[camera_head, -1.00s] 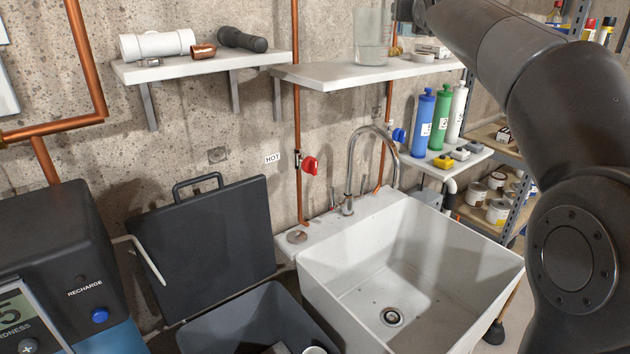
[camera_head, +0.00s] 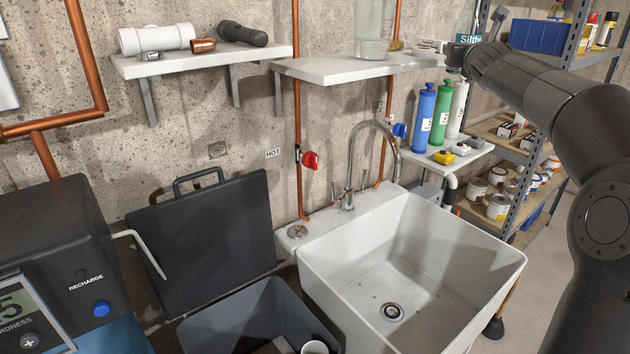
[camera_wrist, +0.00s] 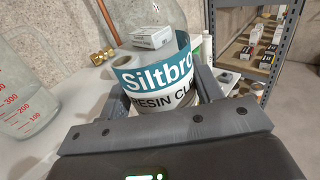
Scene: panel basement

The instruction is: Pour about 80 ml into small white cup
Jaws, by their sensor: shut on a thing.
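My gripper (camera_wrist: 160,88) is shut on a container (camera_wrist: 150,78) with a teal-and-white label reading "Siltbro" and "RESIN CLE"; the rest of the wording is cut off. The fingers lie on either side of it, and a pale box shows over its top. In the head view the labelled container (camera_head: 467,38) is at the top edge, by the right end of the wall shelf; I cannot tell whether it touches the shelf. A small white cup-like rim (camera_head: 315,347) shows at the bottom edge, in the grey bin; most of it is cut off.
A clear graduated beaker (camera_head: 373,30) stands on the wall shelf (camera_head: 340,72), left of my gripper. Below are a white sink (camera_head: 345,245) with a curved tap (camera_head: 352,150), several coloured bottles (camera_head: 424,118) and the grey bin (camera_head: 225,325). A metal rack is at right.

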